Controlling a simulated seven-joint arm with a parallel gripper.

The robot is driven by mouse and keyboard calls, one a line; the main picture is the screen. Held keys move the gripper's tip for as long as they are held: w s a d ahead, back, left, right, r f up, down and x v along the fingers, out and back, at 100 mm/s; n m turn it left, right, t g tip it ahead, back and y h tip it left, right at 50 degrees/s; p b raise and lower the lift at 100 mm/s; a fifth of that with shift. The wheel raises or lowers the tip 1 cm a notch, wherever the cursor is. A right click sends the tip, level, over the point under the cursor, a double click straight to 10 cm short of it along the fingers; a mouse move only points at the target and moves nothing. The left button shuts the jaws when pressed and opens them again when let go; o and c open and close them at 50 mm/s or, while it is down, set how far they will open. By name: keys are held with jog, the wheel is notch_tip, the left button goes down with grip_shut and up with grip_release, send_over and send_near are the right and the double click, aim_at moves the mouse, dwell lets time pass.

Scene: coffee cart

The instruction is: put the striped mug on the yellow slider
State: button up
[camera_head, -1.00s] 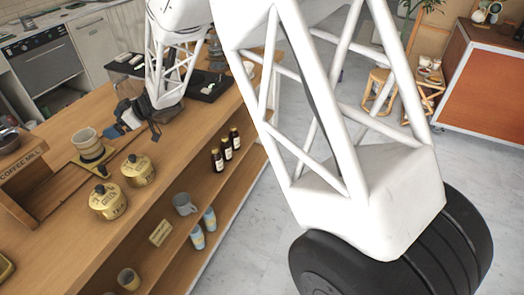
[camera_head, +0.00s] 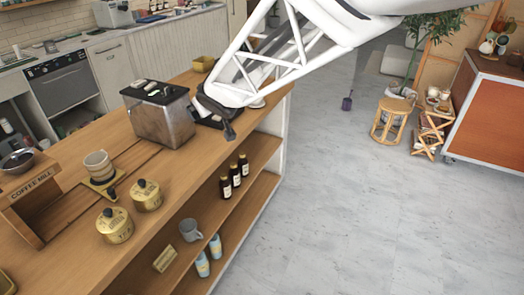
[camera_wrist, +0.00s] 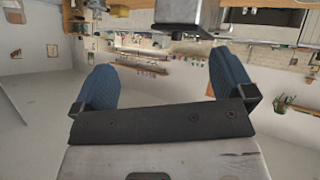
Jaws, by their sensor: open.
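The striped mug (camera_head: 98,164), cream with faint bands around it, stands upright on the yellow slider (camera_head: 102,183) on the wooden counter. The slider is a small flat yellow plate, partly covered by the mug, with a dark knob at its front. My gripper is well away from the mug, toward the far right end of the counter in the head view, where its fingers are not clear. In the wrist view my gripper (camera_wrist: 163,62) has its two blue fingers wide apart with nothing between them.
Two yellow lidded jars (camera_head: 130,210) stand right of the slider. A wooden coffee mill box (camera_head: 32,204) is on its left. A metal container (camera_head: 160,118) stands farther back. Bottles (camera_head: 234,175) and a grey mug (camera_head: 190,230) are on the shelves below.

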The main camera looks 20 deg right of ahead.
jog(key=s+d+m+g+h, duration=0.2)
jog(key=s+d, duration=0.2)
jog(key=s, duration=0.4)
jog(key=s+d+m+g+h, duration=0.1)
jog(key=s+d+m, duration=0.1)
jog(key=s+d, duration=0.4)
jog(key=s+f+g, duration=0.1)
jog(key=s+g, duration=0.1)
jog(key=s, duration=0.8)
jog(key=s+f+m+g+y, duration=0.1)
jog(key=s+g, duration=0.2)
jog(key=s, duration=0.8)
jog(key=shift+s+f+m, duration=0.15)
jog(key=shift+f+m, duration=0.15)
jog(key=shift+f, duration=0.05)
